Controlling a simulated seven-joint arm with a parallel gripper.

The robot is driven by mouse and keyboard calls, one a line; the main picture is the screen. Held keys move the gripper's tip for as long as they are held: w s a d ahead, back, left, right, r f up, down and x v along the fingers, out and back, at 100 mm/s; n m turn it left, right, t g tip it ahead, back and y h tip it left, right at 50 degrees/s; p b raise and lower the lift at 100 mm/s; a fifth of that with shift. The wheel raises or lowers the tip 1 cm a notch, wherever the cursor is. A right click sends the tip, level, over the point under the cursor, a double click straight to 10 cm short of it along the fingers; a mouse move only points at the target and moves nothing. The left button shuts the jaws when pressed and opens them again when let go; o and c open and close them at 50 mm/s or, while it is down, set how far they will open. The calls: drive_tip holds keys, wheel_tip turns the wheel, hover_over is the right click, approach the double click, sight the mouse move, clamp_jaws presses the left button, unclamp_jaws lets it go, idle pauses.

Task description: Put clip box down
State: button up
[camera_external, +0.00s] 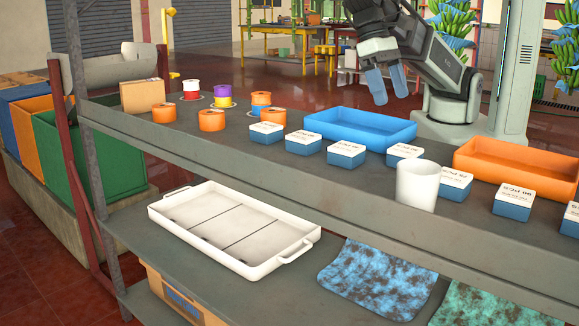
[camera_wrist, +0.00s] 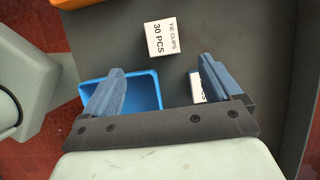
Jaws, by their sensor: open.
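Several clip boxes, blue with white printed lids, stand on the grey shelf; one is near the white cup (camera_external: 404,153), others are to its left (camera_external: 346,155) and right (camera_external: 513,201). In the wrist view one box lid (camera_wrist: 162,39) reads "TIE CLIPS 30 PCS" and lies beyond the fingertips. Another white label (camera_wrist: 196,88) is partly hidden by the right finger. My gripper (camera_external: 388,85) is in the air over the far side of the shelf, near the blue tray (camera_external: 345,119). Its fingers are spread with nothing between them, as the wrist view also shows (camera_wrist: 162,68).
A white cup (camera_external: 417,187) stands at the shelf's front edge. An orange tray (camera_external: 520,157) is at the right. Orange rolls (camera_external: 212,120) and a cardboard box (camera_external: 142,95) are at the left. A white handled tray (camera_external: 290,258) is on the lower shelf.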

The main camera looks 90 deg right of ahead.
hover_over(406, 149)
drive_tip(key=w+d, duration=0.1)
drive_tip(key=d, duration=0.1)
wheel_tip(406, 149, down, 7)
drive_tip(key=shift+w+d+f, duration=0.1)
drive_tip(key=shift+a+x, duration=0.2)
drive_tip(key=shift+x, duration=2.75)
drive_tip(key=shift+w, duration=0.2)
drive_tip(key=c, duration=1.1)
drive_tip(key=shift+o, duration=0.2)
drive_tip(key=shift+r, duration=5.05)
